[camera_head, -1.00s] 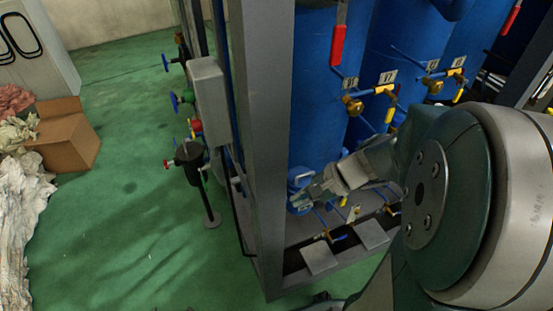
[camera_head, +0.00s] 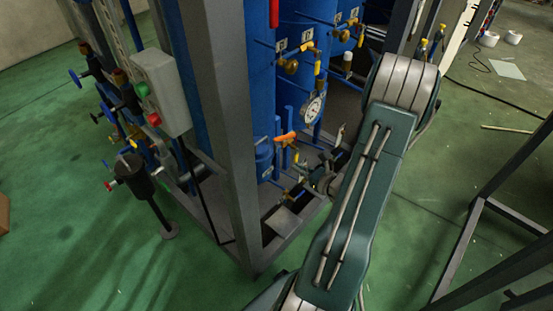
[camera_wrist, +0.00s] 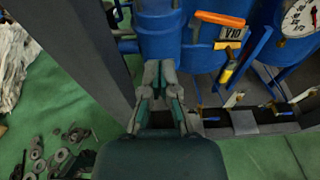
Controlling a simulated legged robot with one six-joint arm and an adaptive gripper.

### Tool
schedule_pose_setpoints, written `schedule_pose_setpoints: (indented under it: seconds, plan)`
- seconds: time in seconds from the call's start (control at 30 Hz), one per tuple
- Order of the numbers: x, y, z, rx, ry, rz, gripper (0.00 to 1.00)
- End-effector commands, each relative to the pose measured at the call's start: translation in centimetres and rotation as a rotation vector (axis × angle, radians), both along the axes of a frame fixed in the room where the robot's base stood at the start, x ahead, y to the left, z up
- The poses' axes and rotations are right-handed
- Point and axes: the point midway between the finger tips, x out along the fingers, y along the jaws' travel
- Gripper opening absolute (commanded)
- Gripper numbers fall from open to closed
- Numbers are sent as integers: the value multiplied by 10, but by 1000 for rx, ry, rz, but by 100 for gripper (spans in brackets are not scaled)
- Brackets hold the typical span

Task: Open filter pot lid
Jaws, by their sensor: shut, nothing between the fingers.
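A small blue cylindrical pot (camera_head: 264,158), which looks like the filter pot, stands low inside the frame in the head view. It fills the upper middle of the wrist view (camera_wrist: 160,42), where its top is cut off, so I cannot make out the lid. My gripper (camera_wrist: 160,72) is shut and empty. Its fingertips point at the pot's lower side; I cannot tell whether they touch it. In the head view my gripper (camera_head: 322,178) is small and partly hidden by my arm, to the right of the pot.
A grey steel post (camera_head: 222,130) rises left of the pot. An orange-handled valve (camera_wrist: 219,19) and a pressure gauge (camera_wrist: 300,17) are to its right. Large blue tanks (camera_head: 262,85) stand behind. A grey control box (camera_head: 161,92) and dark pot (camera_head: 131,174) are on the left.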

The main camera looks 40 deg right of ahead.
Motion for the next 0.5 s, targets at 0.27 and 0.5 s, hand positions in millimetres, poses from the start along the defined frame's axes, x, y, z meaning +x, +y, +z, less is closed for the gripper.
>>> schedule_pose_setpoints:
  seconds: [0.27,0.5]
  plan:
    - [48,12,-7,-9,1,10,0]
    - [92,16,-16,-11,0,10,0]
